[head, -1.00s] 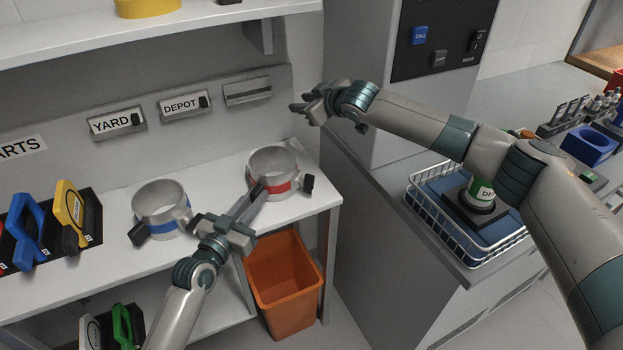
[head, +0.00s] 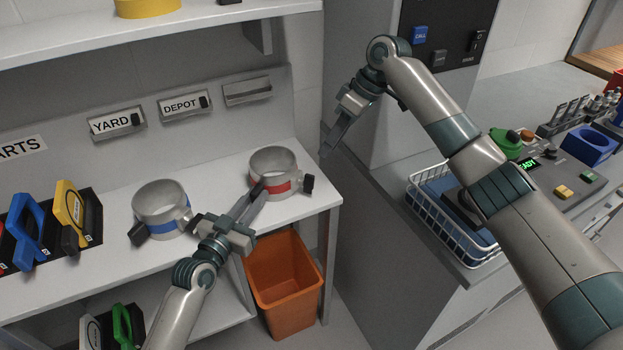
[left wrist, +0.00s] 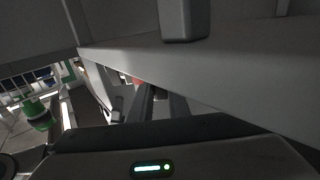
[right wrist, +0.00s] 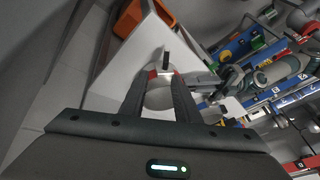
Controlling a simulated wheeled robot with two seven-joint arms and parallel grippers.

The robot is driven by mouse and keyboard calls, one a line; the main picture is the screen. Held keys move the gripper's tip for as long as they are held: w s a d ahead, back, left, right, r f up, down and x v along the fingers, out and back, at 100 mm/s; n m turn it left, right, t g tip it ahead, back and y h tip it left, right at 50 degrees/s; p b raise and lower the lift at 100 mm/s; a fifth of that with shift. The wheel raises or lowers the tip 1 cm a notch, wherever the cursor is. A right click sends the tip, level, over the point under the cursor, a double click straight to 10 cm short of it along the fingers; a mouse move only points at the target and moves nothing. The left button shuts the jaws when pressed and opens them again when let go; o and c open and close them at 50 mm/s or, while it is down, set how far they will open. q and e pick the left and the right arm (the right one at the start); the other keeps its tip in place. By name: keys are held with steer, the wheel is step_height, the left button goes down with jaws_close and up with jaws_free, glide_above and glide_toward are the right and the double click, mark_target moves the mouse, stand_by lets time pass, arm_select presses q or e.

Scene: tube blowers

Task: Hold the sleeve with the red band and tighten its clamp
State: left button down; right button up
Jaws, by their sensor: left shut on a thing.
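The grey sleeve with the red band (head: 281,187) stands upright on the white shelf at its right end. Its clamp has a dark handle (head: 308,184) on the right side. My left gripper (head: 258,190) is shut on the near left of this sleeve; in the dark left wrist view only a bit of red shows by the fingers. My right gripper (head: 329,150) hangs in the air right of the sleeve, fingers downward. In the right wrist view its fingers are apart and empty, with the sleeve (right wrist: 159,98) seen beyond between them.
A sleeve with a blue band (head: 165,226) stands left on the shelf (head: 110,262). An orange bin (head: 284,290) is below the shelf's front edge. A wire basket (head: 440,225) sits on the right counter. The wall with YARD and DEPOT labels is behind.

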mark_target(314, 176)
steer(key=shift+s+d+r+g, duration=0.2)
steer(key=shift+s+g, duration=0.1)
steer(key=shift+s, duration=0.2)
steer(key=shift+f, duration=0.15)
steer(key=x, duration=1.2)
jaws_close()
